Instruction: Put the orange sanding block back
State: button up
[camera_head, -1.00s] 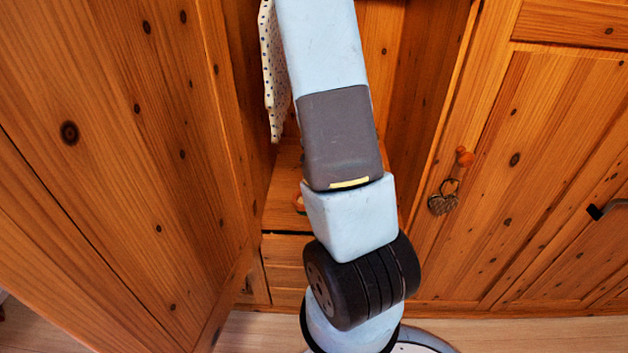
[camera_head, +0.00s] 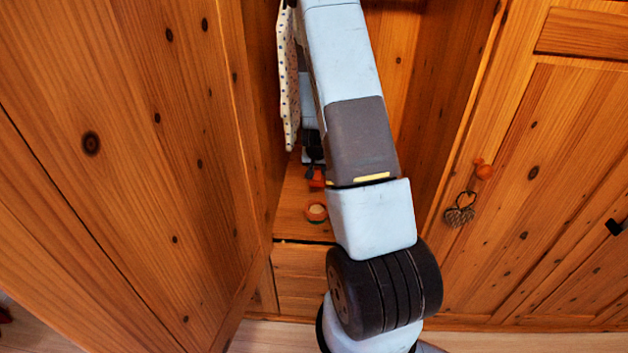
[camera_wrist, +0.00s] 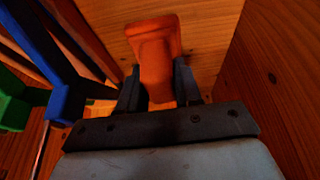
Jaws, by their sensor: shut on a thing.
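The orange sanding block (camera_wrist: 152,38) is between the two dark fingers of my gripper (camera_wrist: 158,86) in the wrist view. My gripper is shut on it, and its wide end sticks out beyond the fingertips. In the head view my gripper (camera_head: 314,160) is inside the open wooden cupboard, left of my forearm and partly hidden by it. A small part of the orange block (camera_head: 317,180) shows just below the fingers, over the cupboard's bottom board (camera_head: 292,215). I cannot tell whether the block touches the board.
A small round orange-rimmed dish (camera_head: 316,212) stands on the bottom board, near its front. A dotted cloth (camera_head: 288,90) hangs left of my arm. The open door (camera_head: 130,170) fills the left. Blue (camera_wrist: 68,98) and green (camera_wrist: 15,102) objects lie left in the wrist view.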

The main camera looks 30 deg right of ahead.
jog(key=w+f, duration=0.1)
jog(key=f, duration=0.1)
jog(key=w+d+f, duration=0.1)
jog(key=w+f, duration=0.1)
jog(key=shift+w, duration=0.1)
jog(key=shift+f, duration=1.5)
jog(key=o, duration=1)
jog(key=v, duration=1.2)
jog(key=shift+w, duration=0.1)
jog(key=shift+r, duration=0.1)
